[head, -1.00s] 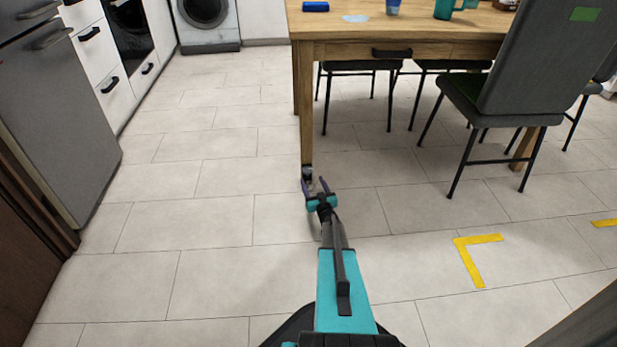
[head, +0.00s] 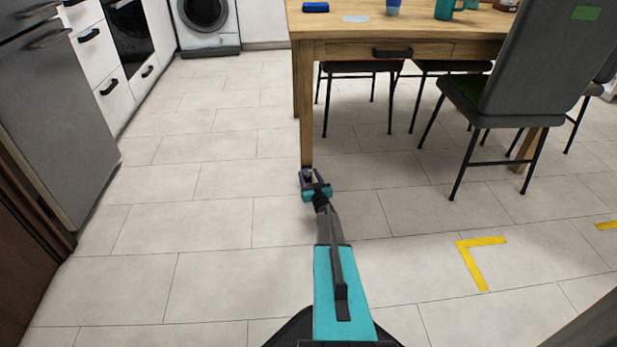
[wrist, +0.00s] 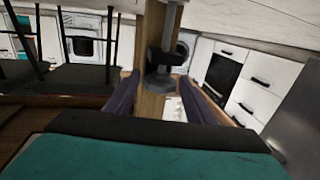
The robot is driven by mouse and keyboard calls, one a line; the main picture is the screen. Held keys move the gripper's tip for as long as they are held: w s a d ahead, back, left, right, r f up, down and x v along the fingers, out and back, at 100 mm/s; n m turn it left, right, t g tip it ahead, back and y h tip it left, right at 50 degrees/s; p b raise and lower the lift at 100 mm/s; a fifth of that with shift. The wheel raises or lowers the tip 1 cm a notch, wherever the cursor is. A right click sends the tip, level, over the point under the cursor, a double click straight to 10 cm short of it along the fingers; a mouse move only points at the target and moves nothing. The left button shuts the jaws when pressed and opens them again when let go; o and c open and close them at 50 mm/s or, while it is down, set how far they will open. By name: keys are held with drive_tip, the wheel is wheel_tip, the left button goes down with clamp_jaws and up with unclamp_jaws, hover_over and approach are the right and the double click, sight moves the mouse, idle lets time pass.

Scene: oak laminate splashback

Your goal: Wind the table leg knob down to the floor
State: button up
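The wooden table leg (head: 306,110) stands at the table's near left corner, and its foot is at my gripper (head: 315,185). In the wrist view, which looks upside down, the leg (wrist: 151,30) runs through the middle. In front of it is a dark lobed knob (wrist: 166,56) on a grey metal stem (wrist: 171,22), with a grey hexagonal piece (wrist: 163,86) beside it. My gripper's two dark fingers (wrist: 163,98) are open on either side of the leg and hexagonal piece, with gaps showing. The head view hides most of the knob behind my gripper.
The wooden table (head: 350,30) carries cups and a blue item near its edge. A grey chair (head: 535,60) stands at its right. Cabinets and a grey appliance (head: 60,120) line the left. The tiled floor (head: 200,230) left of the leg is clear.

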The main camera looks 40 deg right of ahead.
drive_tip(key=c, duration=0.7)
drive_tip(key=shift+w+a+f+m+g+h+b, duration=0.1)
drive_tip(key=shift+a+m+g+h+b, duration=0.2)
drive_tip(key=shift+m+g+h+b, duration=0.7)
drive_tip(key=shift+w+m+h+b, duration=0.1)
drive_tip(key=shift+m+h+b, duration=0.2)
drive_tip(key=shift+h+b, duration=0.55)
drive_tip(key=shift+w+a+r+m+g+h+p, duration=0.1)
drive_tip(key=shift+m+g+h+p, duration=0.1)
drive_tip(key=shift+m+g+h, duration=0.3)
drive_tip(key=shift+w+a+r+m+g+h+p, duration=0.15)
drive_tip(key=shift+m+g, duration=0.15)
drive_tip(key=shift+g, duration=0.3)
drive_tip(key=shift+d+m+g+h+p, duration=0.1)
drive_tip(key=shift+m+g+h+p, duration=0.6)
drive_tip(key=shift+p, duration=0.5)
drive_tip(key=shift+f+m+g+p, duration=0.1)
drive_tip(key=shift+m+g+p, duration=0.2)
drive_tip(key=shift+g+p, duration=0.4)
drive_tip(key=o, duration=1.1)
drive_tip(key=shift+c, duration=0.2)
